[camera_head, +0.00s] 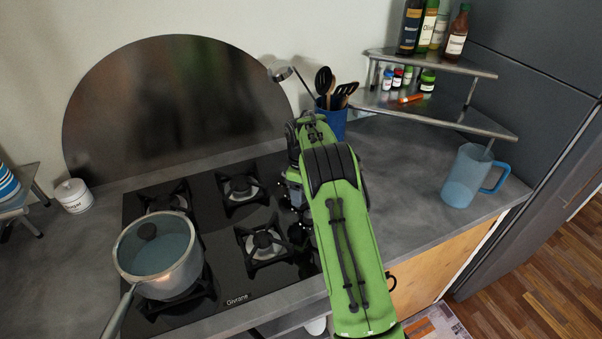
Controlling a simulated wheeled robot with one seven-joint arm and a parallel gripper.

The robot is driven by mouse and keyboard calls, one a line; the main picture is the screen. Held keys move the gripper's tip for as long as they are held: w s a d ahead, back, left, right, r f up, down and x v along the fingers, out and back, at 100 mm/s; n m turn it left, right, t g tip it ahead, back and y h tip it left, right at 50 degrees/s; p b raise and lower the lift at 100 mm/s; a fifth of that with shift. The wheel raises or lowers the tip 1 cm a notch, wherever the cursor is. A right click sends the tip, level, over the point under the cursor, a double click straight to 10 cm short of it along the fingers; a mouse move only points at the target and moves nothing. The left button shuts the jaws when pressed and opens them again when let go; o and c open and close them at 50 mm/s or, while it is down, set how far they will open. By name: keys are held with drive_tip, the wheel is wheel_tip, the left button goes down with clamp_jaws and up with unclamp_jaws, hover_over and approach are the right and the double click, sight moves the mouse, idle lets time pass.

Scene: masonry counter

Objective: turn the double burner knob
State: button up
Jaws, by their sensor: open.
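The black glass cooktop (215,222) has several burners and lies in the grey counter. Its dark knobs (304,228) are in a row along its right side, beside my green arm. They are small and partly covered by the arm, so I cannot tell the double burner knob from the others. My gripper (289,204) is mostly hidden behind the arm, pointing down over the cooktop's right edge near the knobs. It is open. I cannot tell whether it touches a knob.
A lidded pot (160,272) sits on the front left burner, its handle towards the front. A blue utensil holder (334,122) stands behind my arm. A blue pitcher (463,178) and a corner shelf (440,108) with bottles and jars are at right. A white canister (74,198) is at left.

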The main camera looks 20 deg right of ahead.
wheel_tip(320, 180, up, 13)
drive_tip(key=p, duration=0.2)
drive_tip(key=s+a+r+m+t, duration=0.1)
drive_tip(key=s+a+r+m, duration=0.1)
drive_tip(key=s+a+r, duration=0.35)
drive_tip(key=s+a+r+m+t, duration=0.2)
drive_tip(key=s+a+r, duration=0.1)
drive_tip(key=s+r, duration=0.6)
drive_tip(key=s+a+f+m+t, duration=0.1)
drive_tip(key=s+f+m, duration=0.1)
drive_tip(key=s, duration=0.8)
drive_tip(key=s+a+f+m+t, duration=0.1)
drive_tip(key=s+f+m, duration=0.1)
drive_tip(key=s, duration=0.9)
drive_tip(key=shift+s+a+m+t, duration=0.2)
drive_tip(key=shift+m+t, duration=0.1)
drive_tip(key=shift+m, duration=0.2)
drive_tip(key=shift+w+f, duration=0.1)
drive_tip(key=shift+f, duration=0.05)
drive_tip(key=shift+c, duration=0.5)
clamp_jaws()
